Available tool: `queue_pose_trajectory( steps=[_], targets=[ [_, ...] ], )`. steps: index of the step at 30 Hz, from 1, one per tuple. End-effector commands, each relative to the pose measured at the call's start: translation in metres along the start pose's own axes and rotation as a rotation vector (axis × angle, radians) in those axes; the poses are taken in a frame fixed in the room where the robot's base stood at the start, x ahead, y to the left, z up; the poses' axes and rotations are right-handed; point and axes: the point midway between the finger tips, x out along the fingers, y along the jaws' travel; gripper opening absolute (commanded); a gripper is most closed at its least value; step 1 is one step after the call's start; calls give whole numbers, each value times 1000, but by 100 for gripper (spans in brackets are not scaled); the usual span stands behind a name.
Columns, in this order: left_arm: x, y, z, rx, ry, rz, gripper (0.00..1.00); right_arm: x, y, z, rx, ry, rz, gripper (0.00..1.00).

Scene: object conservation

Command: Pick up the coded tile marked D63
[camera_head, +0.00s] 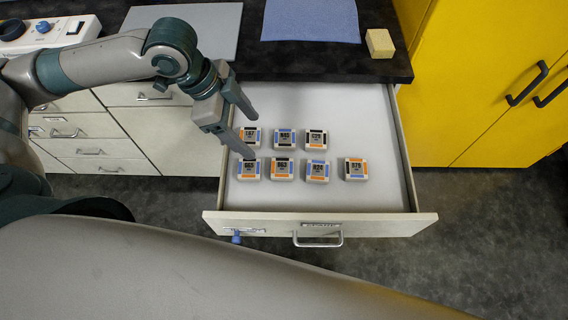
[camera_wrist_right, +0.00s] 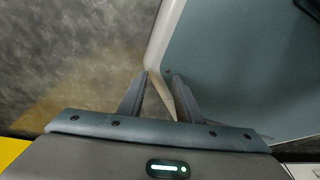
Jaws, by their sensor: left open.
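Several white coded tiles lie in two rows in the open drawer in the head view. The tile that seems to read D63 (camera_head: 283,169) is second from the left in the near row, with dark and orange edge marks. The near row's leftmost tile (camera_head: 248,170) has a similar small code, which I cannot read surely. My left gripper (camera_head: 251,136) is open above the left end of the rows, left of the D63 tile and apart from it. One fingertip partly covers the leftmost near tile. My right gripper (camera_wrist_right: 159,74) is open and empty in the right wrist view, away from the tiles.
The drawer (camera_head: 385,190) has bare floor at its right and near side. The dark counter (camera_head: 300,65) overhangs its back, with a blue cloth (camera_head: 310,18) and a yellow block (camera_head: 380,43) on it. A yellow cabinet (camera_head: 480,85) stands at the right.

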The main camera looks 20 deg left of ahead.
Motion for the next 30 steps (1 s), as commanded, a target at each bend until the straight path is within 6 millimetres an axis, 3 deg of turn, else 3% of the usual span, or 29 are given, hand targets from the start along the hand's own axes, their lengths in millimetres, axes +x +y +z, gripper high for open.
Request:
queue_pose_trajectory(
  steps=[14, 20, 30],
  targets=[
    [4, 0, 0, -1, 0, 1, 69, 0, 0, 3, 0, -5, 0, 31],
    [28, 1, 0, -2, -1, 4, 69, -3, 1, 12, 0, -26, 1, 31],
    [88, 0, 0, -3, -2, 3, 69, -12, 4, 42, 3, -95, 4, 31]
  ],
)
